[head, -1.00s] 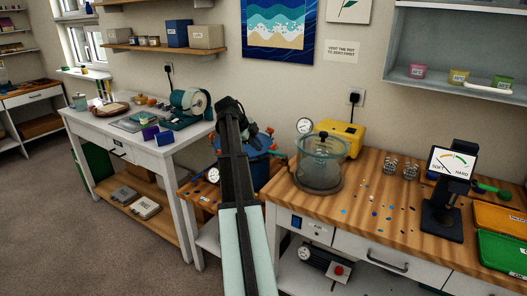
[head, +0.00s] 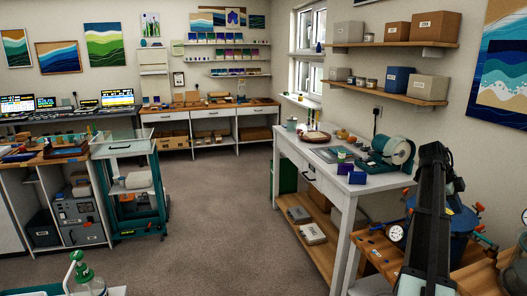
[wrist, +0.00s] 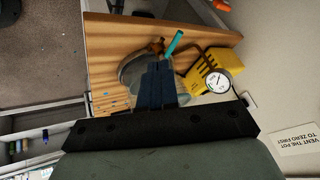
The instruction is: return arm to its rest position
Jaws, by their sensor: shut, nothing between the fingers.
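My gripper (wrist: 157,70) shows in the wrist view with its dark fingers together and nothing between them. It points toward the wooden bench top (wrist: 108,52), and the fingers partly hide a grey rounded vessel (wrist: 132,66) there. I cannot tell the height of the fingertips above the bench. In the head view my arm rises at the right side, over the near bench; the fingertips cannot be made out there.
The yellow pump (wrist: 208,68) and its gauge (wrist: 219,82) lie near the fingers. In the head view, a blue pot (head: 462,222) stands beside my arm. A white workbench (head: 340,185) is left of it, a green trolley (head: 133,185) farther left. The floor (head: 210,220) between is clear.

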